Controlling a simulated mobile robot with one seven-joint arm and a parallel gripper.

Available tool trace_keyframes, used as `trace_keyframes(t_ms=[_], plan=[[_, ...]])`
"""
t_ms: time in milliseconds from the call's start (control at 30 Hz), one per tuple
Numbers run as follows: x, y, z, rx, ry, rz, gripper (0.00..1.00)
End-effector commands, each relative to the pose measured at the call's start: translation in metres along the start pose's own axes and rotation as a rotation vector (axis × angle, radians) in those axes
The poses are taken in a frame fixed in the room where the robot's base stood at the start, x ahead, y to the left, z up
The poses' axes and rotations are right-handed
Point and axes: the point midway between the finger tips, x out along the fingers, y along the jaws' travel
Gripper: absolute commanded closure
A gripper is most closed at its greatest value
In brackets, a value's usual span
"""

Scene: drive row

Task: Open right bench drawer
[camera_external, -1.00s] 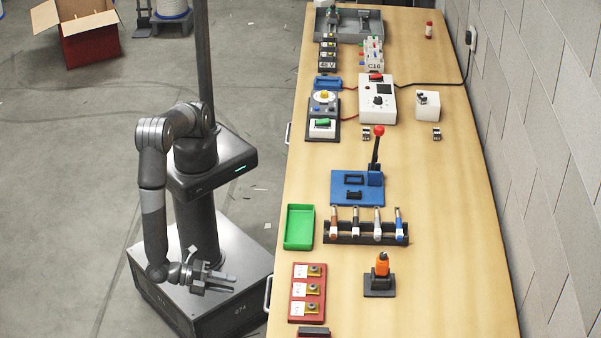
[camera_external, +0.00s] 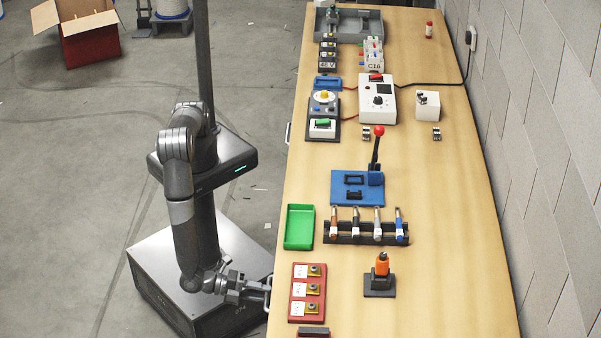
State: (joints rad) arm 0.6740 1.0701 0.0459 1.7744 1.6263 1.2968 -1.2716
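The bench (camera_external: 430,230) runs down the right of the view. Two drawer handles stick out from its left side: the near handle (camera_external: 267,300), low in the picture and on the robot's right, and the far handle (camera_external: 287,133). My gripper (camera_external: 262,290) points right, with its fingertips at the near handle. The fingers look apart, one on either side of the handle; whether they touch it is too small to tell. The drawer fronts are hidden under the bench top edge, and neither drawer shows as pulled out.
On the bench top near my gripper are a red block with several labelled parts (camera_external: 295,316), a green tray (camera_external: 290,243) and a rack of several tools (camera_external: 345,241). An orange-topped item (camera_external: 381,265) stands further in. The floor (camera_external: 60,200) left of my base is clear.

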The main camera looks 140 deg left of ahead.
Motion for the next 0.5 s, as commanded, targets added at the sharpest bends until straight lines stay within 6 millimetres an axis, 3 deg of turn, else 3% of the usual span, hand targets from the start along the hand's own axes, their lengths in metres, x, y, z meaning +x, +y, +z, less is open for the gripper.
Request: trace_keyframes(t_ms=[167,500], plan=[[-0.0001,-0.0001,0.0000,0.000,0.000,0.000,0.66],[-0.0003,-0.0001,0.0000,0.000,0.000,0.000,0.94]])
